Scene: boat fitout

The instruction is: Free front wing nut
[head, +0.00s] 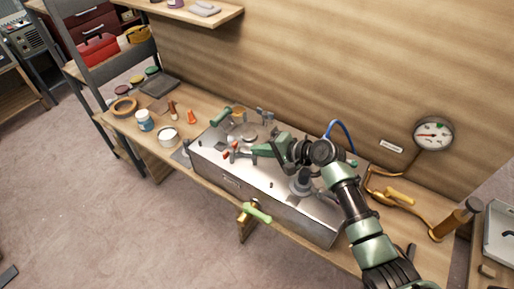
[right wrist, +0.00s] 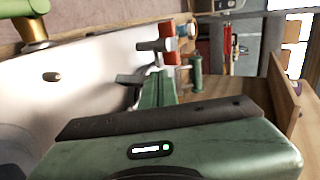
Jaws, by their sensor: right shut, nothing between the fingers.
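A long metal box (head: 262,190) sits on the workbench. My right arm reaches over its top from the right. My right gripper (head: 236,153) is shut and empty, low over the left part of the lid, close to small red-tipped fittings (head: 227,155). In the right wrist view, its green fingers (right wrist: 155,88) end beside a grey T-shaped piece (right wrist: 151,46) with a red block next to it. This may be the front wing nut; I cannot tell whether the fingers touch it. Other grey fittings (head: 265,114) stand at the lid's back edge. My left gripper is not in view.
A green handle on a brass fitting (head: 256,212) juts out at the box's front. A white tub (head: 168,135), blue jar (head: 144,120) and tape roll (head: 123,107) stand left. A gauge (head: 433,133) with copper pipe is at right. A blue hose arches behind the arm.

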